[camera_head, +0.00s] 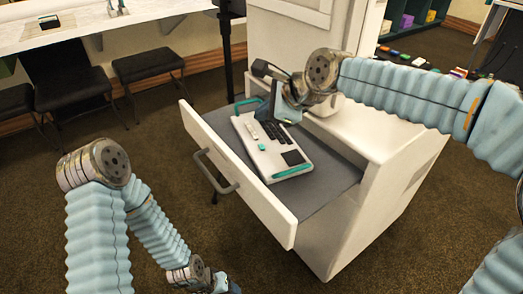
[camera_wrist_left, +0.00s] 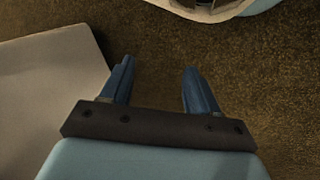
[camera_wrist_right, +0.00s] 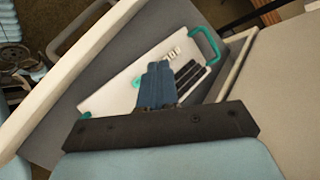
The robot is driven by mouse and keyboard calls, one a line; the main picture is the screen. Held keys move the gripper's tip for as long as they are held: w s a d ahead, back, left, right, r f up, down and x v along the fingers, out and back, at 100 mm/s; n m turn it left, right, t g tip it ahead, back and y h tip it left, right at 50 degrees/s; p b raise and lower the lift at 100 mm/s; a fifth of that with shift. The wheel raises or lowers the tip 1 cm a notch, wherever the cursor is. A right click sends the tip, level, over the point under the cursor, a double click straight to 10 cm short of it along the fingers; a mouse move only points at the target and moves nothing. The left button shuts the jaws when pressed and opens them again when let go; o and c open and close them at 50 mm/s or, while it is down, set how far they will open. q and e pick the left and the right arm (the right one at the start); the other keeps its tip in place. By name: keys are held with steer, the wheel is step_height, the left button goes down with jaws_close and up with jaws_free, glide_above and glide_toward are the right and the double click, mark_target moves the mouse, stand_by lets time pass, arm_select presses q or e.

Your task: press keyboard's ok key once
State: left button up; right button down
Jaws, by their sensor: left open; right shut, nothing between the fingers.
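The keyboard (camera_head: 290,158) is a white panel with teal end handles, dark keys and a small teal key (camera_head: 262,148). It lies in the open drawer. In the right wrist view the keyboard (camera_wrist_right: 110,101) is partly hidden behind my fingers, and a teal patch shows just left of them. No key label is readable, so I cannot tell which key is ok. My right gripper (camera_head: 273,112) is shut and empty over the keyboard's far part; contact cannot be told. My left gripper (camera_wrist_left: 158,70) is open and empty above the carpet, away from the keyboard.
The drawer (camera_head: 240,190) is pulled out of a white cabinet (camera_head: 385,190), its front wall and handle facing left. The cabinet top stands close beside my right arm. Stools (camera_head: 150,65) and a white counter are at the back left. Open carpet lies at the front.

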steer(key=b, duration=0.3)
glide_above(264, 148)
step_height(264, 148, down, 5)
steer(key=shift+r, duration=0.15)
steer(key=shift+f+b, duration=0.65)
steer(key=shift+f, duration=0.2)
steer(key=shift+s+f, duration=0.1)
steer(key=shift+f, duration=0.05)
stand_by(0.8)
steer(key=shift+f, duration=0.25)
steer(key=shift+f+b, duration=0.35)
stand_by(0.6)
steer(key=shift+r, duration=0.15)
steer(key=shift+r+p, duration=0.6)
steer(key=shift+p, duration=0.15)
